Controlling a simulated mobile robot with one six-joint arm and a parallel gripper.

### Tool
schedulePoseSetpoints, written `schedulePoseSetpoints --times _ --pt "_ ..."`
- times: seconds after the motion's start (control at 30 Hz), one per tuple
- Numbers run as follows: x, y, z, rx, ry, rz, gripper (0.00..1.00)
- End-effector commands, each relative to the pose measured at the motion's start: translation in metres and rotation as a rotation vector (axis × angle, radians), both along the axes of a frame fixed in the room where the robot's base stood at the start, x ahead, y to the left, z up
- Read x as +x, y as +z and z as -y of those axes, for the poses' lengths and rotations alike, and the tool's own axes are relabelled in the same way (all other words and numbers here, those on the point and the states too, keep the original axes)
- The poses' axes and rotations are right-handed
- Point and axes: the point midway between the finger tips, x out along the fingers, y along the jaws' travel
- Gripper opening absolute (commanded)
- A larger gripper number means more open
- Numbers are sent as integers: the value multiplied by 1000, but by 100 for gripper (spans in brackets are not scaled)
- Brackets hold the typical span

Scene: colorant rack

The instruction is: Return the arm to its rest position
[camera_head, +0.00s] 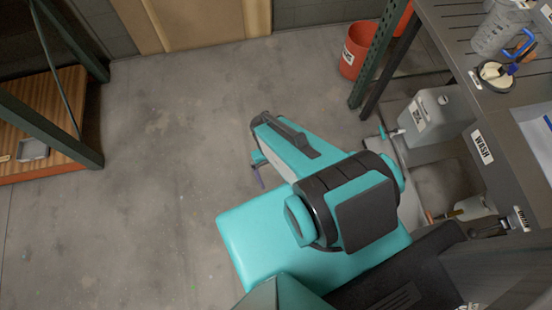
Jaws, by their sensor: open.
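My arm (295,153), teal with black and grey parts, is folded over the teal body of my base (255,235) near the middle of the camera_head view. Its large joint with a dark square cover (367,214) is nearest the camera. A narrower link reaches up and left from there, above the concrete floor. A small teal piece and a thin purple strip show beneath the link's left side; I cannot tell what they belong to. I cannot make out my gripper or its fingers, which seem hidden beneath the arm. No held object shows.
A dark workbench (450,62) with cups and a WASH label stands at right. Beneath it is a grey jug (436,117). A red-orange bucket (355,50) stands by the green post (377,55). Wooden shelving (50,95) stands at far left. The floor (160,170) between is clear.

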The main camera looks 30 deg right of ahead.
Motion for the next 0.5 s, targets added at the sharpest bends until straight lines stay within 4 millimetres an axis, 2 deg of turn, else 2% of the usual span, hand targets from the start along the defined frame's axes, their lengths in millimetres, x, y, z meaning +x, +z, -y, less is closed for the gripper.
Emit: schedulePoseSetpoints --times 0.13,0.37,0.5 --pt "-7 -2 -9 30 19 -15 100" --pt "-7 -2 -9 30 17 -14 100" --pt "-7 -8 -8 30 17 -15 100"
